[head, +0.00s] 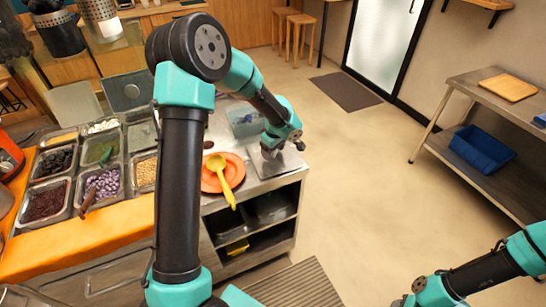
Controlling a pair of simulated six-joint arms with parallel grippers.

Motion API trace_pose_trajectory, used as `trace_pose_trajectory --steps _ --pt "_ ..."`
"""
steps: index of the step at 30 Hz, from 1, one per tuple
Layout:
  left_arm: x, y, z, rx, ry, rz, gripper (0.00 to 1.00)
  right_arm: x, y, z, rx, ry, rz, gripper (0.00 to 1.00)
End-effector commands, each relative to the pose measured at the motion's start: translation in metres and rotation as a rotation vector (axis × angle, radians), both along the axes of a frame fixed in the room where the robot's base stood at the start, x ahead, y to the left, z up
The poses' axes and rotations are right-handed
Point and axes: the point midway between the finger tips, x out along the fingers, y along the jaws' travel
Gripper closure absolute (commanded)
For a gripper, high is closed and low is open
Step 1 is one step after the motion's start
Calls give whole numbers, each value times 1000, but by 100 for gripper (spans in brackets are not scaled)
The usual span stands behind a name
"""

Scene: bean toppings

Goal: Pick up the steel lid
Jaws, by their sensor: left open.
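My left gripper (273,150) is open at the right end of the steel counter, low over a flat grey metal piece (265,166) that looks like a steel lid. The gripper partly covers this piece, and I cannot tell whether the fingers touch it. Two grey metal panels that also look like lids, one at the left (75,104) and one beside it (127,90), stand tilted behind the topping trays. My right arm shows at the lower right, but its gripper is out of the frame.
An orange plate (211,181) with a yellow ladle (226,186) lies left of the gripper. A clear bluish container (243,120) stands behind it. Several topping trays (122,177) fill the counter's left side. A shelf unit (465,85) stands right; the floor between is clear.

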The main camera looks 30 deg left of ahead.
Motion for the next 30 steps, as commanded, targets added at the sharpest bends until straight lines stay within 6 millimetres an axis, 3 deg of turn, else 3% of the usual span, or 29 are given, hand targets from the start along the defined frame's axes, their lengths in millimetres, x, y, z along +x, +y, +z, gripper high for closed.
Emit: trace_pose_trajectory --steps 16,30 --pt "0 1 -4 0 0 1 36 0 0 0 0 0 0 57" --pt "0 1 -4 0 0 0 81 0 0 0 0 0 0 57"
